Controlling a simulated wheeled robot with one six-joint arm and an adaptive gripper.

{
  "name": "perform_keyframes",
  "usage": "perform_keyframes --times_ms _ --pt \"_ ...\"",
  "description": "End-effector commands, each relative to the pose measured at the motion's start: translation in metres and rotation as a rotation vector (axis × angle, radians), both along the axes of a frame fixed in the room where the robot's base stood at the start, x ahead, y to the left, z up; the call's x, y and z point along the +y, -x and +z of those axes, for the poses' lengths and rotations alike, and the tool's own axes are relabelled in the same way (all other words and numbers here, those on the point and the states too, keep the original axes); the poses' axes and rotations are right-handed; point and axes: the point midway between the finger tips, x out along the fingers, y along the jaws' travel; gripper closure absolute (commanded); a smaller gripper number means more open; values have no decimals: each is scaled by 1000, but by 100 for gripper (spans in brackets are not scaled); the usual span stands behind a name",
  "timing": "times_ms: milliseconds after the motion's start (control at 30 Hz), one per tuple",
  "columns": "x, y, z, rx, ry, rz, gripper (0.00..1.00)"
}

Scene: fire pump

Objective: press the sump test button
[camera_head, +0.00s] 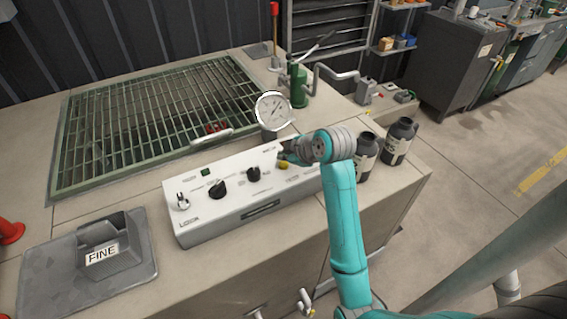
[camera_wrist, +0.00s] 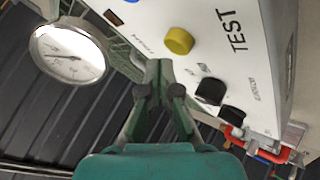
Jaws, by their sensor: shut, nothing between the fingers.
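A white control box (camera_head: 222,209) stands on the pump housing top, in front of the grating. A round yellow button (camera_head: 283,165) sits on its top face toward the right end; it also shows in the wrist view (camera_wrist: 179,41), near the large word TEST. The small print by it is too small to read. My gripper (camera_head: 287,155) is over the box's right part, close to the yellow button. In the wrist view my gripper (camera_wrist: 158,66) is shut and empty, its tips beside the button in the picture. I cannot tell whether they touch the panel.
Black knobs (camera_head: 217,190) and a key-like switch (camera_head: 182,201) are on the box's left part. A round gauge (camera_head: 273,108) stands behind it. Dark bottles (camera_head: 399,140) stand to the right. A grey holder marked FINE (camera_head: 108,246) is at left. Open grating (camera_head: 150,115) lies behind.

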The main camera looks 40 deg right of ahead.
Motion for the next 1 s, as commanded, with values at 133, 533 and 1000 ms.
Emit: perform_keyframes --times_ms 133,533,1000 --pt "0 0 -1 0 0 0 100" --pt "0 0 -8 0 0 0 100" --pt "0 0 -11 0 0 0 100"
